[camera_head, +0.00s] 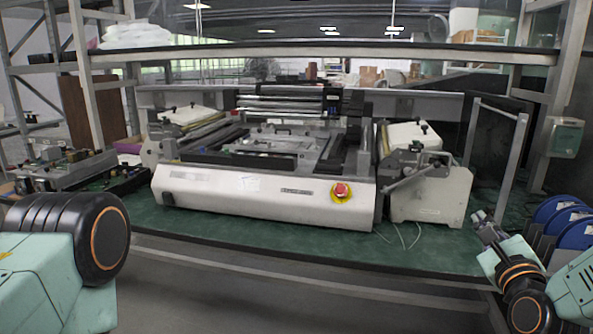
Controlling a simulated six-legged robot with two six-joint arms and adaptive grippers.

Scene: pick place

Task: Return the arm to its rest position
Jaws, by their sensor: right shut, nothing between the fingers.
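My right arm comes in at the lower right, and its gripper (479,216) points up and left over the right end of the green bench top (330,243). The gripper is small in the view; its fingers are shut and empty. It is to the right of the white side unit of the machine and appears apart from it. On the left only a thick part of my left arm shows; the left gripper is outside the view.
A large white machine (270,196) with a red emergency button (341,191) fills the middle of the bench. Blue reels (553,208) stand at the right, close to my right arm. Circuit parts (75,172) lie at the left. A metal shelf frame (93,85) surrounds the bench.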

